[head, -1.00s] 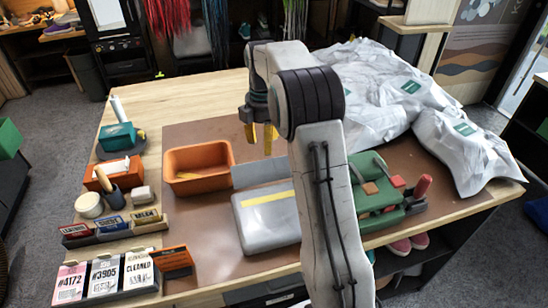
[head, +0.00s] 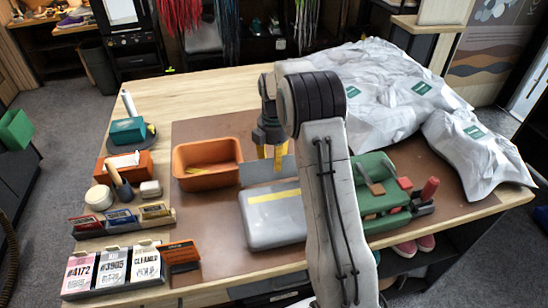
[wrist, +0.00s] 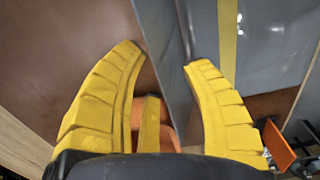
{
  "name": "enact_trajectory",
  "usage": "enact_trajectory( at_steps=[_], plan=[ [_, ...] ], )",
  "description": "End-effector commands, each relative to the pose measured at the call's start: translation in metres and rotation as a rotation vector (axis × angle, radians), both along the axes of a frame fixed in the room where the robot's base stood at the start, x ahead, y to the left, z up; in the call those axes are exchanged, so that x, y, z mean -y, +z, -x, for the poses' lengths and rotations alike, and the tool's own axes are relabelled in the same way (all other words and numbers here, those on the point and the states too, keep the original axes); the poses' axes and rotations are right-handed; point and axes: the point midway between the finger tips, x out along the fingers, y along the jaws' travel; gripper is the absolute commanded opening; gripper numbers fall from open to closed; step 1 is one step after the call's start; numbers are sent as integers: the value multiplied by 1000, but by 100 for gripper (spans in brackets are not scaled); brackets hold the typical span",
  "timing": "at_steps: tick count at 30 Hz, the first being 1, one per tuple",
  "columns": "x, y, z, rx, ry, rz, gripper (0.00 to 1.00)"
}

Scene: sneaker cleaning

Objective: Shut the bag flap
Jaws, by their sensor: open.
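A grey bag (head: 272,215) with a yellow stripe lies on the brown mat. Its grey flap (head: 256,171) stands up along the bag's far side, away from the top. My gripper (head: 271,153) points down at the flap's upper edge, with its yellow fingers spread. In the wrist view, the flap (wrist: 168,50) runs as a thin plate between the fingertips of my open gripper (wrist: 164,58). The bag (wrist: 275,50) with its stripe lies to the right there. I cannot tell whether either finger touches the flap.
An orange tray (head: 182,158) stands left of the flap. A green case (head: 368,168) with red parts is right of the bag, partly behind my arm. White bags (head: 395,95) fill the back right. Card holders (head: 110,268) stand at the front left.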

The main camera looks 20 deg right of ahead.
Motion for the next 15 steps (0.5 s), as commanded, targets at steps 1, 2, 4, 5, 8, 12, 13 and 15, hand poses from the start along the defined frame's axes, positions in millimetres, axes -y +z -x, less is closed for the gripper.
enact_trajectory(
  at_steps=[1,2,4,5,8,12,13,15],
  plan=[
    [0,0,0,0,0,0,43],
    [0,0,0,0,0,0,43],
    [0,0,0,0,0,0,43],
    [0,0,0,0,0,0,43],
    [0,0,0,0,0,0,38],
    [0,0,0,0,0,0,26],
    [0,0,0,0,0,0,23],
    [0,0,0,0,0,0,17]
  ],
)
